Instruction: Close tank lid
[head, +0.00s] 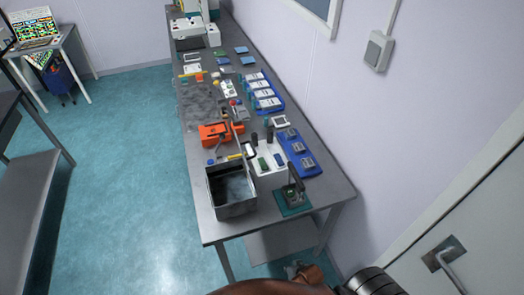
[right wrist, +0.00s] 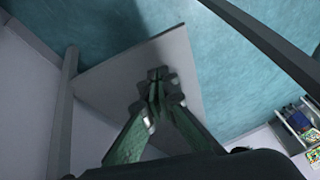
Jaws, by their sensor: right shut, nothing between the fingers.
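A grey open-topped metal box (head: 213,198), which looks like the tank, stands at the near left corner of the long table. I look down into its dark inside. I cannot make out a separate lid clearly. My right gripper (head: 299,268) is low at the bottom of the head view, below the table's near end and apart from the box. In the right wrist view my right gripper (right wrist: 157,82) has its fingers together and holds nothing. My left gripper is not in view.
The long grey table (head: 334,192) carries a green-based device (head: 291,203), an orange tool (head: 214,133) and blue trays (head: 308,168). A grey lower shelf (head: 282,240) sits under it; a grey panel (right wrist: 185,62) shows beyond my fingers. A door stands at right.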

